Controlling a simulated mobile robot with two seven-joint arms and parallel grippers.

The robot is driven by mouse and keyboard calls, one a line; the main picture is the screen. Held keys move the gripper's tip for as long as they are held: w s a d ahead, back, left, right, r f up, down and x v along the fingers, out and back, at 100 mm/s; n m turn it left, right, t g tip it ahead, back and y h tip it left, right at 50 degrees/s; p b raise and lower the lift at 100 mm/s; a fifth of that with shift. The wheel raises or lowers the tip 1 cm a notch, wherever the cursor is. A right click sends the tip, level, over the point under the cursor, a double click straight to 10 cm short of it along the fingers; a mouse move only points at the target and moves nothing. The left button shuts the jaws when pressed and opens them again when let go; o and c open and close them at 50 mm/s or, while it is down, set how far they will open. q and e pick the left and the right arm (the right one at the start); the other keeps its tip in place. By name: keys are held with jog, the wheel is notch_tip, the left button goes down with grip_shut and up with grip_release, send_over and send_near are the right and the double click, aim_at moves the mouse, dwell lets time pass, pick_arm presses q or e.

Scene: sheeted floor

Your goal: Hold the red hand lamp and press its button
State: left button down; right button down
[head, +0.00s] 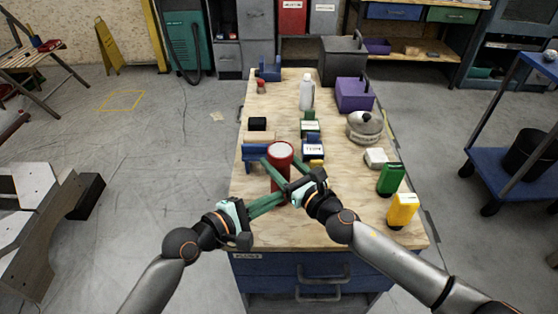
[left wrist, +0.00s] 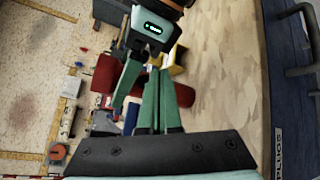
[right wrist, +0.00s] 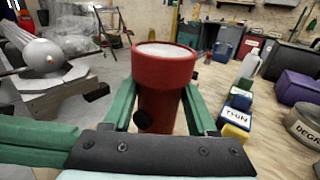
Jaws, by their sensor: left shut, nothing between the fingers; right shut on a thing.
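The red hand lamp (head: 281,153) stands upright near the front of the wooden bench top, its pale round lens facing up. My right gripper (head: 278,172) is shut around its body. In the right wrist view the fingers flank the lamp (right wrist: 163,85), and a black round button (right wrist: 143,121) shows on its near side. My left gripper (head: 284,197) is shut and empty, its tips close to the lower lamp, beside my right gripper. I cannot tell whether they touch the lamp. The left fingers (left wrist: 160,90) also show in the left wrist view.
A yellow container (head: 402,212), a green container (head: 391,180) and a round pot (head: 364,127) stand on the right. A purple bin (head: 354,95) and white bottle (head: 307,92) are farther back. Small boxes lie behind the lamp. The bench's front left is mostly clear.

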pick_arm(q)
jog(key=shift+w, duration=0.75)
jog(key=shift+w, duration=0.15)
dwell(1.4)
jog(key=shift+w, duration=0.4)
dwell(0.4)
jog(key=shift+s, duration=0.55)
jog(key=s, duration=0.6)
dwell(0.3)
